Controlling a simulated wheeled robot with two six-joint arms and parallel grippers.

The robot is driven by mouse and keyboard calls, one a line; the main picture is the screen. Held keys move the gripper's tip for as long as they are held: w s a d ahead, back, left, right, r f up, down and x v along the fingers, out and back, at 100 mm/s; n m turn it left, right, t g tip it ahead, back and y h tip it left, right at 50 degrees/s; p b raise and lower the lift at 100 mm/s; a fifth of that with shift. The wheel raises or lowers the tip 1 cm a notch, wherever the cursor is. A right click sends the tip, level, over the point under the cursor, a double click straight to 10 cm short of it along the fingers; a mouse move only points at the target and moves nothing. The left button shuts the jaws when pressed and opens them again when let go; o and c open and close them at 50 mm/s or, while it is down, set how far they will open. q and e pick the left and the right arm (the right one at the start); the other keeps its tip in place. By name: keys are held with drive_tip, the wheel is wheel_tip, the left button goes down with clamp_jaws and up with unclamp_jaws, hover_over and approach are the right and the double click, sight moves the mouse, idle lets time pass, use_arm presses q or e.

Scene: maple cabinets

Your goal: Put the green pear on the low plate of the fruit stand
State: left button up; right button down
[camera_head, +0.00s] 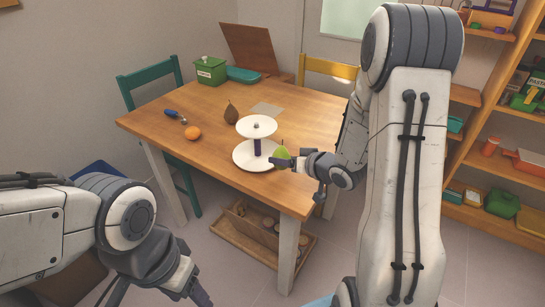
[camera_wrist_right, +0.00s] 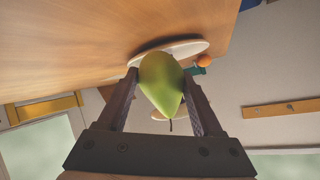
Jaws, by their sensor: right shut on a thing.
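The green pear (camera_head: 282,155) is held by my right gripper (camera_head: 284,162), at the right side of the fruit stand. In the right wrist view the pear (camera_wrist_right: 161,82) sits between the two fingers of the gripper (camera_wrist_right: 163,95), stem pointing down in the picture. The fruit stand has a white low plate (camera_head: 243,158), a dark blue post (camera_head: 257,147) and a smaller white upper plate (camera_head: 247,131). The pear overlaps the low plate's right edge; I cannot tell whether they touch. My left gripper (camera_head: 196,291) is at the bottom left, away from the table, its jaws unclear.
An orange (camera_head: 193,133), a brown pear (camera_head: 231,113) and a blue-handled tool (camera_head: 175,116) lie on the wooden table (camera_head: 215,165). A green box (camera_head: 210,71) and teal tray (camera_head: 243,74) stand at the back. Shelves are on the right.

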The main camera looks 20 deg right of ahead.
drive_tip(key=w, duration=0.1)
drive_tip(key=w+a, duration=0.1)
drive_tip(key=w, duration=0.1)
drive_tip(key=w+a, duration=0.1)
drive_tip(key=w, duration=0.1)
drive_tip(key=shift+w+f, duration=0.25)
drive_tip(key=shift+f, duration=0.05)
drive_tip(key=shift+f, duration=0.1)
drive_tip(key=shift+f, duration=0.15)
drive_tip(key=shift+c, duration=0.2)
unclamp_jaws()
drive_tip(key=shift+r, duration=0.2)
